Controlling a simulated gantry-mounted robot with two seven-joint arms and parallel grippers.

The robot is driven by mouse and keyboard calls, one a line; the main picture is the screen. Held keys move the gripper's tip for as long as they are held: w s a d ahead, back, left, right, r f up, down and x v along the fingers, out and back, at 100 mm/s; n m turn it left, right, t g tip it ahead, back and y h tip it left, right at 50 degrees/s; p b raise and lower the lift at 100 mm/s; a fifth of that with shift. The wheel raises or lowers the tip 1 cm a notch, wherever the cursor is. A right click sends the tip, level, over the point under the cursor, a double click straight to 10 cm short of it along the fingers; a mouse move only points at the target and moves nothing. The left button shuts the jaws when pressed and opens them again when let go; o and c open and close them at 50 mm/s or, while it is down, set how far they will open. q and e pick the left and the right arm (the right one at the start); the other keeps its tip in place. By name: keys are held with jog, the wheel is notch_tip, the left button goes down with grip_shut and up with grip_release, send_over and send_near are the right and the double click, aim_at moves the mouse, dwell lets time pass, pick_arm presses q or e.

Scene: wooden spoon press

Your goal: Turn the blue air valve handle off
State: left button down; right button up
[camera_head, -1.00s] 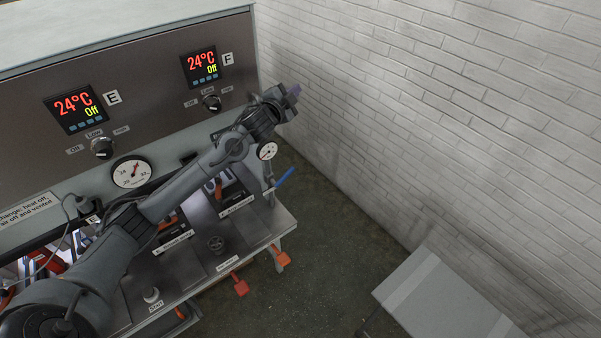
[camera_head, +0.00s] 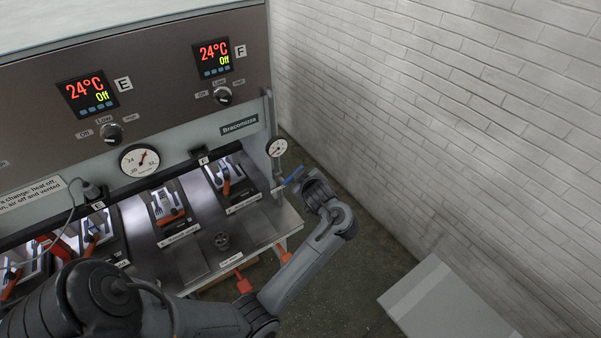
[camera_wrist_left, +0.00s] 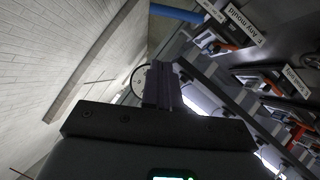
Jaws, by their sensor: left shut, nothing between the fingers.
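The blue air valve handle (camera_head: 293,176) sticks out at the machine's right end, below a small round gauge (camera_head: 277,147). It slants up to the right in the head view. My left gripper (camera_head: 304,184) is right beside it, on its right side, shut and empty. My right gripper is in neither view.
The press front carries temperature displays (camera_head: 87,93), knobs (camera_head: 111,133) and a larger gauge (camera_head: 140,161). Orange-handled tools sit in bays along the shelf. A white brick wall (camera_head: 450,100) stands close at right. A grey box (camera_head: 450,305) is at lower right.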

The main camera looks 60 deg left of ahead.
pick_arm(q)
jog(key=w+d+f+x, duration=0.1)
jog(key=f+x, duration=0.1)
jog(key=x, duration=1)
jog(key=shift+p, duration=0.3)
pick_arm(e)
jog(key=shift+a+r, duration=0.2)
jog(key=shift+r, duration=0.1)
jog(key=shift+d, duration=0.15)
